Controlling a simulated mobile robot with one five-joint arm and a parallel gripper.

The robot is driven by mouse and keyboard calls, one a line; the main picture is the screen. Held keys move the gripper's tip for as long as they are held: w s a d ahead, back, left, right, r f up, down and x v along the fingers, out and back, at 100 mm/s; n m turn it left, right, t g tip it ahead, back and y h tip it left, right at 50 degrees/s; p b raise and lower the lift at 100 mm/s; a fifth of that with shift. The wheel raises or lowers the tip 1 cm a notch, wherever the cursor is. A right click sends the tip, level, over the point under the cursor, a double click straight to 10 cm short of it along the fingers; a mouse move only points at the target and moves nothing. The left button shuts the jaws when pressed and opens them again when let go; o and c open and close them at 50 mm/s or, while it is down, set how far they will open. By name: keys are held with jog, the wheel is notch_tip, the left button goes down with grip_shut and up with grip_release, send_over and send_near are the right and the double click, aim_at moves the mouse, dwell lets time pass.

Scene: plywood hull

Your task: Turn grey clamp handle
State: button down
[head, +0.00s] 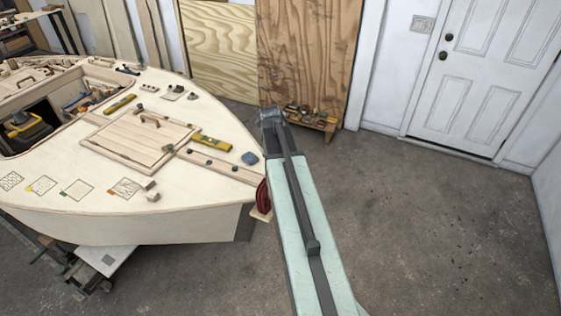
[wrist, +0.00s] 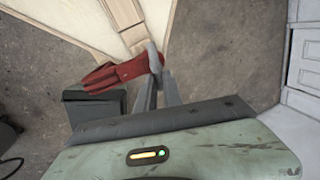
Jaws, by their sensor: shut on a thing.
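The red clamp (wrist: 118,73) sits at the tip of the plywood hull in the wrist view. It also shows in the head view (head: 262,197), partly hidden by my arm. A light grey piece, which looks like its handle (wrist: 153,54), stands at the clamp's right end, between my fingertips. My gripper (wrist: 159,72) is shut on this grey handle, its two dark fingers reaching up from the wrist. How far the handle is turned I cannot tell. In the head view my arm hides the gripper and the handle.
The pale hull (head: 225,130) fills the left, with a hatch, yellow levels (head: 211,140) and small blocks on deck. A dark grey block (wrist: 95,106) is below the clamp. A low wooden tool rack (head: 312,118) stands by the back wall. The concrete floor (head: 430,220) at right is clear.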

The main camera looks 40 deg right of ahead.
jog(key=shift+a+m, duration=0.2)
jog(key=shift+m, duration=0.8)
jog(key=c, duration=1.5)
grip_release()
jog(key=p+v, duration=0.7)
jog(key=v, duration=0.1)
jog(key=shift+w+a+p, duration=0.1)
jog(key=shift+p, duration=0.2)
jog(key=shift+f, duration=0.1)
